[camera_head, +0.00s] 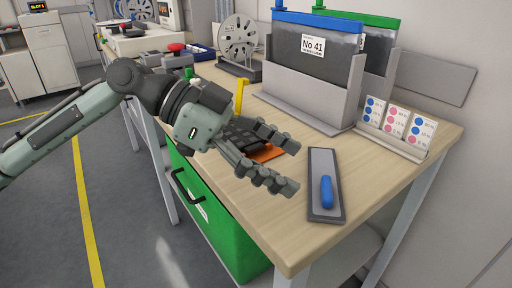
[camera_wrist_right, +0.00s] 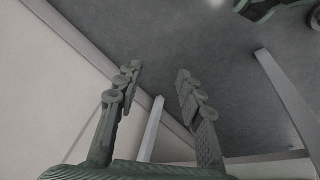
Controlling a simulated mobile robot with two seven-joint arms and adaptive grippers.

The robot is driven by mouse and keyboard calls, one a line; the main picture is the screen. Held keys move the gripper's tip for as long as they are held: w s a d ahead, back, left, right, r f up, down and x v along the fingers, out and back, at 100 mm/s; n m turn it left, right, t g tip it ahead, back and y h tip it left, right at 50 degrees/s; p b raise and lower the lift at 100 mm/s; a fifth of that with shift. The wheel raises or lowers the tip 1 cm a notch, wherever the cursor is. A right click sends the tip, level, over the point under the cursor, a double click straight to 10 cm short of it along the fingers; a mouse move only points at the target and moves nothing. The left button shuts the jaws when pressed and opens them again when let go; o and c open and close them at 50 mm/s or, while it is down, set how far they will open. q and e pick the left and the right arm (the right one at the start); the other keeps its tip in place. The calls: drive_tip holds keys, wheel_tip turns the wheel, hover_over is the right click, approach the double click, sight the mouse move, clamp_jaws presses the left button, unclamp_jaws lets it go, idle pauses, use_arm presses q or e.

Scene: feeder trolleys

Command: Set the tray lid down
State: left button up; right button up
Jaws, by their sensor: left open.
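The tray lid (camera_head: 322,163) is a flat grey plate with a dark rim and a blue handle (camera_head: 326,192). It lies flat on the wooden table (camera_head: 395,165) near the front right corner. My left gripper (camera_head: 292,166) is open and empty just left of the lid, with its fingers pointing toward it and a gap between them and the handle. A dark tray-like object (camera_head: 245,132) with an orange part lies behind the left fingers and is partly hidden. My right gripper (camera_wrist_right: 160,80) is open and empty in the right wrist view, over the floor.
A grey holder (camera_head: 310,95) with blue- and green-topped bags stands behind the lid. A rack of dotted cards (camera_head: 397,126) is at the right. A reel (camera_head: 238,40) stands farther back. A green drawer (camera_head: 215,210) is under the table's front edge.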

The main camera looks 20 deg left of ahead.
use_arm(q)
drive_tip(key=b+v, duration=0.1)
drive_tip(key=v, duration=0.3)
drive_tip(key=shift+a, duration=0.2)
drive_tip(key=shift+v, duration=0.75)
use_arm(e)
drive_tip(key=shift+r, duration=1.7)
